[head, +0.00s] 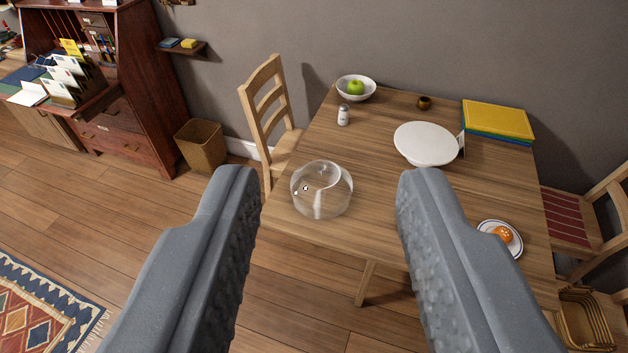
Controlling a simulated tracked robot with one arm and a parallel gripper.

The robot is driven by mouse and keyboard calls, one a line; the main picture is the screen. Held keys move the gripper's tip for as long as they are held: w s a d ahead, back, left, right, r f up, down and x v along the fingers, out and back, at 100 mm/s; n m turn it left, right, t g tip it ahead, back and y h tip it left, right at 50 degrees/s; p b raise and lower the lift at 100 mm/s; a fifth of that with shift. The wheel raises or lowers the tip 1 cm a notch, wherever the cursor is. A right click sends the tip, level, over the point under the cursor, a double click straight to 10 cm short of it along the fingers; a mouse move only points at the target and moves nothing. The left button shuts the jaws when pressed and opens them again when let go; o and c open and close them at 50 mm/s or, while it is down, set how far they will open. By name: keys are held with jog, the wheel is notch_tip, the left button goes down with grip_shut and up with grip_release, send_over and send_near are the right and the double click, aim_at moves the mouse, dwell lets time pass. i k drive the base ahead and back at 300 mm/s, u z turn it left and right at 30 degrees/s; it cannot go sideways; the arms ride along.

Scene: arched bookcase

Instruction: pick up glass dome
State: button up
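The glass dome (322,190) is a clear, rounded see-through piece on the wooden table (368,150), close to its left front corner. My gripper (328,180) is open, with its two grey fingers wide apart in the foreground. The dome shows between the fingertips in the picture, beyond them and apart from both. Nothing is held.
On the table are a white cake stand (427,143), a bowl with a green apple (355,87), a shaker (343,115), a small brown pot (424,103), yellow-topped folders (497,119) and a plate with an orange item (501,237). Chairs stand left (267,120) and right (585,220).

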aim_at(321, 188)
jog(key=i, duration=1)
